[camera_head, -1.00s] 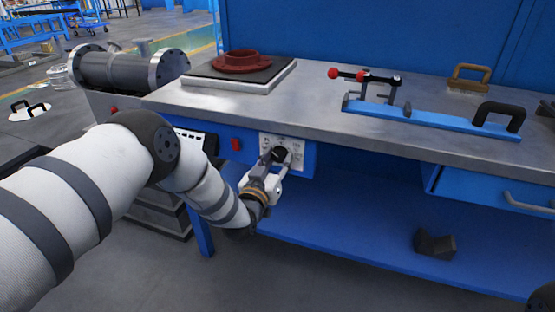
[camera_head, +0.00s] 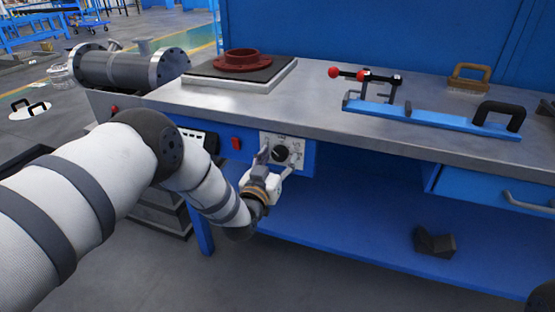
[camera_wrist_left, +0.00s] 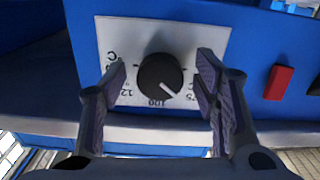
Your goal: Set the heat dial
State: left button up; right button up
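The heat dial (camera_head: 281,153) is a round black knob on a white scale plate (camera_head: 298,141) on the blue front of the workbench. In the left wrist view the dial (camera_wrist_left: 160,77) shows a white pointer line aimed near the 100 mark, in a picture that appears upside down. My left gripper (camera_head: 277,160) is open in front of the plate. In the left wrist view its fingers (camera_wrist_left: 162,80) stand apart on both sides of the dial, with a gap on each side. My right gripper is not in view.
A red switch (camera_head: 236,144) sits left of the plate; it also shows in the left wrist view (camera_wrist_left: 278,82). A red flanged part (camera_head: 242,62) lies on a dark plate on the bench. A blue clamp fixture (camera_head: 430,116) stands right. The bench edge overhangs the dial.

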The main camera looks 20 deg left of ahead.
pick_arm(q)
jog(key=s, duration=1.2)
jog(key=shift+a, duration=0.25)
jog(key=s+f+g+p, duration=0.2)
jog(key=s+f+g, duration=0.35)
jog(key=s, duration=0.45)
jog(key=s+f+g+p, duration=0.3)
jog(key=s+f+g, duration=0.3)
jog(key=s, duration=0.4)
jog(key=s+a+r+g+p, duration=0.1)
jog(key=s+g, duration=0.3)
jog(key=s, duration=1)
jog(key=s+a+r+g+p, duration=0.1)
jog(key=s+g, duration=0.4)
jog(key=s, duration=1)
jog(key=shift+s+a+y+p, duration=0.2)
jog(key=shift+a+y+p, duration=0.1)
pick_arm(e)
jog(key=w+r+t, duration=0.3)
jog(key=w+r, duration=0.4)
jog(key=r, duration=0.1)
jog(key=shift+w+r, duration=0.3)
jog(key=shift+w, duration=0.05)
